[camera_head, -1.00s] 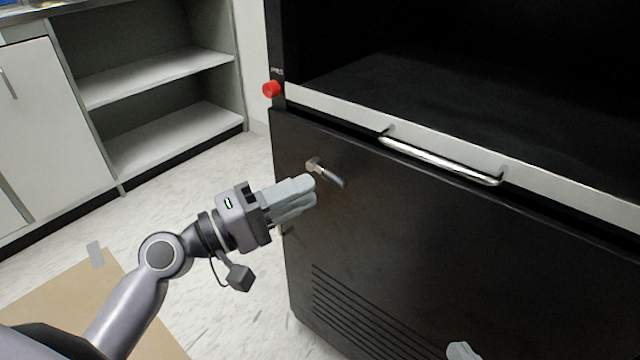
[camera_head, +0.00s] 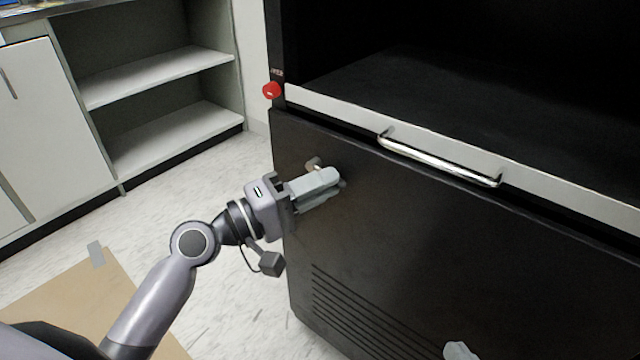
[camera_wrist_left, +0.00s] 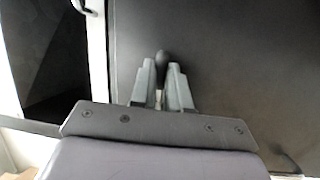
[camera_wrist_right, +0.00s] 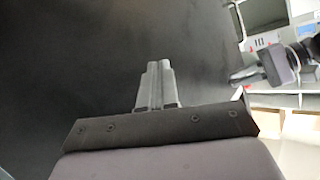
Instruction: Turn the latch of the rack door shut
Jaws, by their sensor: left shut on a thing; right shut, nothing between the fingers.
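The latch (camera_head: 313,163) is a small metal handle near the upper left corner of the black rack door (camera_head: 400,250). Its base shows just above my left fingers; most of its lever is hidden behind them. My left gripper (camera_head: 328,180) is shut on the latch. In the left wrist view the latch's dark end (camera_wrist_left: 161,58) shows between the two fingertips. My right gripper (camera_wrist_right: 158,68) is shut and empty in front of a dark surface; in the head view only its fingertips (camera_head: 460,350) show at the bottom edge.
A silver bar handle (camera_head: 440,160) juts out above the door, to the right of the latch. A red knob (camera_head: 271,90) sits on the rack's left edge. White shelves (camera_head: 160,75) stand at the left, with a brown sheet (camera_head: 85,305) on the floor.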

